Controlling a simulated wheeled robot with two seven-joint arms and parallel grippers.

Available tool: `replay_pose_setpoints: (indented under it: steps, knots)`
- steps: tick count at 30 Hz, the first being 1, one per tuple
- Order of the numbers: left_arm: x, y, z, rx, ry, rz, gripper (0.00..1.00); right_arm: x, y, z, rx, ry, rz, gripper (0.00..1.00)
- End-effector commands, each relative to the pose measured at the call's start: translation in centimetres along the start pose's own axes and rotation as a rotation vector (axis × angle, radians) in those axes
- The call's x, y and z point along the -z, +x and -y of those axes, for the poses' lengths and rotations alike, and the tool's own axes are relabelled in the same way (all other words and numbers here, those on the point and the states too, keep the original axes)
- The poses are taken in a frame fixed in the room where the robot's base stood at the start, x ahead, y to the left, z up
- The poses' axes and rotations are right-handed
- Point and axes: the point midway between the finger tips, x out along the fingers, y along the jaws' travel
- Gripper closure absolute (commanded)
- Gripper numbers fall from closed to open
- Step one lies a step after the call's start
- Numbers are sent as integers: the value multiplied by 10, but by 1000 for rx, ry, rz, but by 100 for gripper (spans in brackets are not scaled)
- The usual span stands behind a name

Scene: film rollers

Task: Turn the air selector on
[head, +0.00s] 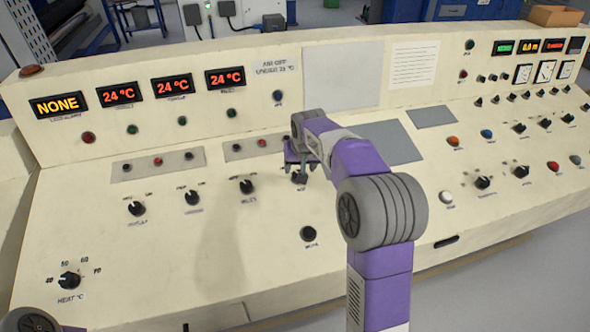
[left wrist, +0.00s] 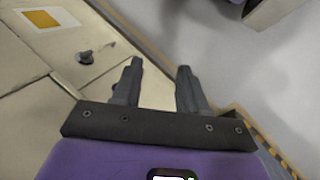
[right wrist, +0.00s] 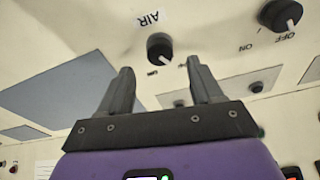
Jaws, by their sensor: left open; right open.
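In the right wrist view the knob (right wrist: 160,46) sits beside an upside-down "AIR" label, with a pale pointer mark toward the lower right; the small text there is unreadable. My right gripper (head: 303,161) is open and empty above the knob. In its wrist view the fingertips (right wrist: 160,74) lie either side of the line to the knob, apparently clear of it. My left gripper (left wrist: 159,68) is open and empty near the panel's front edge.
A row of black knobs, including this one (head: 192,198), lies to the left. A lone black knob (head: 308,234) is nearer the front. Displays (head: 225,78) line the upright panel.

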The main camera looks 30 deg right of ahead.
Motion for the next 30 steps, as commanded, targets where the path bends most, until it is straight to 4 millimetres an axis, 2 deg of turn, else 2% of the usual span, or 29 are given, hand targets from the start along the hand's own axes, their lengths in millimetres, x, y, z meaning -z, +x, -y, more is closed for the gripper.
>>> replay_pose_setpoints:
  steps: [1,3,9,20,30]
  knots:
    - [0,5,2,0,0,0,57,-1,13,-1,-3,0,2,35]
    - [0,9,3,0,0,0,57,-2,24,0,-2,0,3,35]
    - [1,14,6,0,0,0,57,-1,46,0,0,-1,1,35]
    - [1,15,6,0,0,-1,57,0,50,0,0,-1,0,35]
    - [1,15,6,0,0,-1,57,0,50,0,0,-1,0,87]
